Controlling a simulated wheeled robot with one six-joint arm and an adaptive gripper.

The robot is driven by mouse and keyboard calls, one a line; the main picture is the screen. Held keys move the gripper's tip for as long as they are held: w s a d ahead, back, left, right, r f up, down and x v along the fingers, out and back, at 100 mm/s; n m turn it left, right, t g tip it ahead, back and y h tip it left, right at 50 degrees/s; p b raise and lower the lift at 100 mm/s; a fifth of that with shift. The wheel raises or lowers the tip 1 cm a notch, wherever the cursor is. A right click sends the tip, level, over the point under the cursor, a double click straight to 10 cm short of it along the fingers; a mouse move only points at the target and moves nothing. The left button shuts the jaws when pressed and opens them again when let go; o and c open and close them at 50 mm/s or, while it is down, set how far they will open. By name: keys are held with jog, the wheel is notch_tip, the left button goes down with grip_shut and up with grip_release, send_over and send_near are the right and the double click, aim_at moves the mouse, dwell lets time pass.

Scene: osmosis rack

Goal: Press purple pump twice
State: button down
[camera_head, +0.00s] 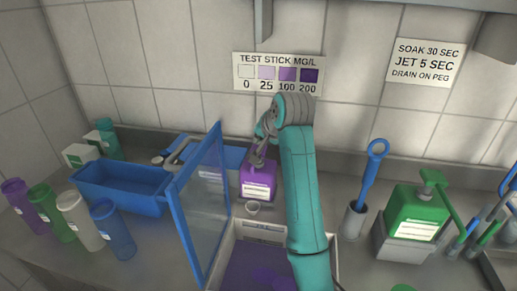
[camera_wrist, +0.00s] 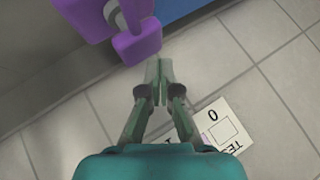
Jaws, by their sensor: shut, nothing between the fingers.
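The purple pump bottle (camera_head: 258,184) has a white label and stands on the counter against the tiled wall. My gripper (camera_head: 258,160) is over its top and hides most of the pump head in the head view. In the wrist view, purple pump parts (camera_wrist: 138,42) show at the top, left of and just beyond my fingertips (camera_wrist: 159,72). The fingers are shut with nothing between them. I cannot tell whether they touch the pump.
A blue framed panel (camera_head: 203,205) stands upright left of the bottle. A white-rimmed basin with purple inside (camera_head: 245,268) is nearer. A green pump bottle (camera_head: 415,212) and blue tub (camera_head: 120,190) stand farther aside.

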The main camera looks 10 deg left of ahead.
jog(key=shift+r, duration=0.15)
jog(key=shift+r, duration=2.4)
notch_tip(320, 180, up, 4)
jog(key=shift+f, duration=0.1)
dwell(0.4)
jog(key=shift+f, duration=4.4)
jog(key=shift+f, duration=0.15)
jog(key=shift+f, duration=0.25)
